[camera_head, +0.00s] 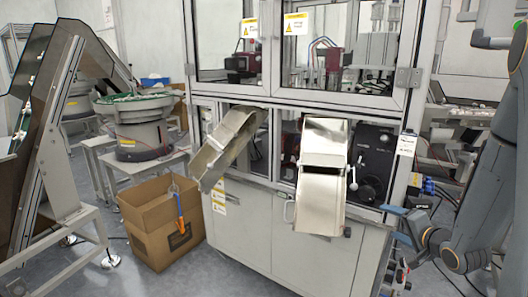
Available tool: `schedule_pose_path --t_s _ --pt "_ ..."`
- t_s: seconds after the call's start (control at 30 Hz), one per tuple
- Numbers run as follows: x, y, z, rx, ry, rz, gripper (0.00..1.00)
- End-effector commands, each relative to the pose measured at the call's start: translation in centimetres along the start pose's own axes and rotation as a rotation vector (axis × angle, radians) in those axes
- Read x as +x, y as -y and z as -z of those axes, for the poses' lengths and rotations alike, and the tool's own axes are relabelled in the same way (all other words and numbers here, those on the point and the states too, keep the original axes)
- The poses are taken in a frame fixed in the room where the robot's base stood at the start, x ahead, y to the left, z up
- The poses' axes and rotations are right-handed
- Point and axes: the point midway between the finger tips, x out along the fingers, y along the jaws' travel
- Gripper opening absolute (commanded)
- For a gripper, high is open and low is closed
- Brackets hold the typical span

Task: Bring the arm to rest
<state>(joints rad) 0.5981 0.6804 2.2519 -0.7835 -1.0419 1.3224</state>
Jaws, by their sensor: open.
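My arm (485,190) comes down along the right edge of the head view and bends at a joint low on the right. Its wrist (428,238), with blue end caps, is at the lower right, in front of the cabinet's right side. My gripper (396,278) hangs below the wrist, small and dark with red spots. It is open, and I see nothing held in it. Its fingertips are hard to make out against the clutter behind.
The assembly machine (265,225) stands in the middle, with two metal chutes, left (228,145) and right (322,185), jutting forward. An open cardboard box (160,222) is on the floor to the left, near a bowl feeder (138,125) and a conveyor (45,110). Floor shows between box and cabinet.

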Motion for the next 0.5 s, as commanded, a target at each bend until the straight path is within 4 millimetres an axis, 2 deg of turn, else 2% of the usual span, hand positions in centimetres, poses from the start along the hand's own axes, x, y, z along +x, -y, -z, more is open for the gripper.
schedule_pose_path --t_s 0.27,0.5 --pt "-0.2 0.4 -1.2 -0.142 0.013 -0.133 0.7" --pt "-1.4 0.9 -3.9 -0.329 0.075 -0.313 0.7"
